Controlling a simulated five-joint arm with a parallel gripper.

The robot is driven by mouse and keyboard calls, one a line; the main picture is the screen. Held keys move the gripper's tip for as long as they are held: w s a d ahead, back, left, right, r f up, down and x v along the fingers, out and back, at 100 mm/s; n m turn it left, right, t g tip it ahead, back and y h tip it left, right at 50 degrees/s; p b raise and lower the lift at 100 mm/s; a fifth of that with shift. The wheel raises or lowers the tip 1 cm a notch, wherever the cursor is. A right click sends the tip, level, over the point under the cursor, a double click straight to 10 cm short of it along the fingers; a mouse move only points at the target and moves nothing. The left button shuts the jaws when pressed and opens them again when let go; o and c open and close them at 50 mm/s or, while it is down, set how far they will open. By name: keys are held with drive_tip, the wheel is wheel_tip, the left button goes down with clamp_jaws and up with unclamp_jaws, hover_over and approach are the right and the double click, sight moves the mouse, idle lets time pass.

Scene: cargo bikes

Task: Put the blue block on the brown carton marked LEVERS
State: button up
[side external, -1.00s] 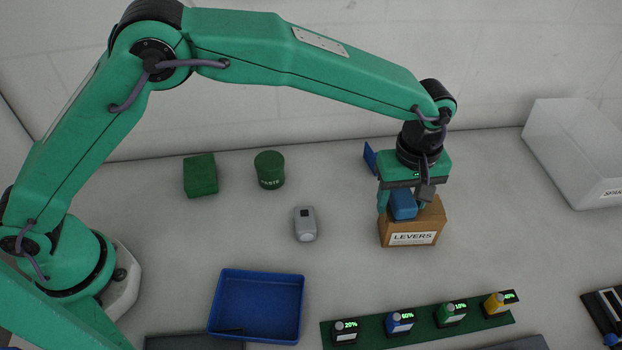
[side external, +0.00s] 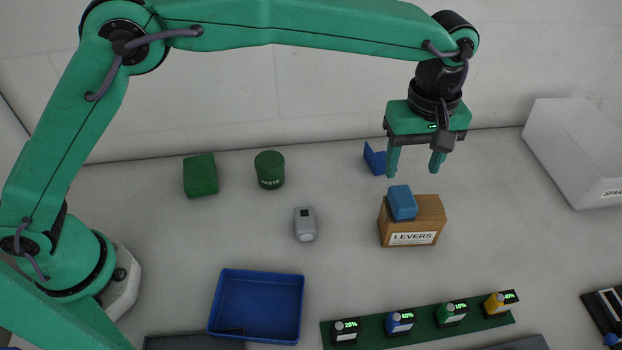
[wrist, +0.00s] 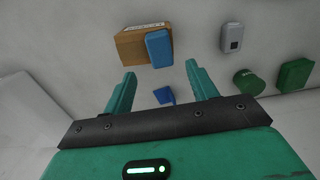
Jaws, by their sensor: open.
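The blue block (side external: 403,203) rests on top of the brown carton marked LEVERS (side external: 428,215), toward the left part of its top. In the wrist view the blue block (wrist: 159,48) lies on the carton (wrist: 130,46) near one edge. My gripper (side external: 413,172) is open and empty, above and behind the carton, apart from the block. In the wrist view its two fingers (wrist: 158,80) are spread with nothing between them touching.
A blue angled piece (side external: 375,160) stands behind the carton. A green block (side external: 200,175), a green round tin (side external: 269,170) and a grey device (side external: 305,223) are to the left.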

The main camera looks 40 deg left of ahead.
wheel_tip(320, 180, up, 3)
idle(0.3)
idle(0.4)
drive_tip(key=s+a+r+m+t+h, duration=0.1)
drive_tip(key=s+a+r+m, duration=0.3)
drive_tip(key=a, duration=0.8)
drive_tip(key=s+a+r+t, duration=0.2)
drive_tip(key=a+r, duration=0.4)
drive_tip(key=a, duration=0.5)
drive_tip(key=s+a+f+m+t+y, duration=0.1)
drive_tip(key=s+a+f+m, duration=0.4)
drive_tip(key=s+a, duration=0.9)
drive_tip(key=shift+s+f+t, duration=0.7)
drive_tip(key=shift+s+t, duration=0.1)
drive_tip(key=shift+s, duration=0.1)
